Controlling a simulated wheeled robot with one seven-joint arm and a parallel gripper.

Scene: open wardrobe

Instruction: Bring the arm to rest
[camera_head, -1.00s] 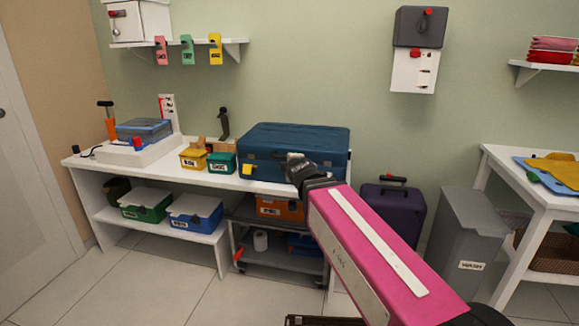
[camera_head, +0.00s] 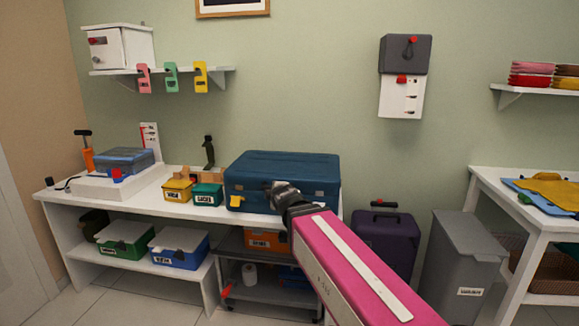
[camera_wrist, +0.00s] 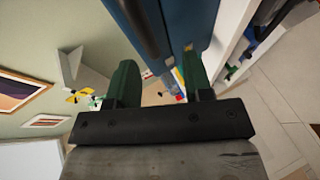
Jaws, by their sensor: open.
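My arm reaches up from the lower right in the head view, a pink link ending in a dark wrist in front of the blue suitcase (camera_head: 270,175). In the wrist view my gripper (camera_wrist: 158,78) shows two green fingers standing well apart with nothing held between them. The blue suitcase (camera_wrist: 205,20) fills the upper middle of that view, beyond the fingers. In the head view the fingertips are hard to make out against the suitcase; whether they touch it cannot be told.
The white bench (camera_head: 130,207) carries a yellow box (camera_head: 177,190), a green box (camera_head: 207,194) and a blue-lidded case (camera_head: 124,161). A purple suitcase (camera_head: 384,237) and grey bin (camera_head: 463,260) stand right of the bench. A white table (camera_head: 500,187) is at far right.

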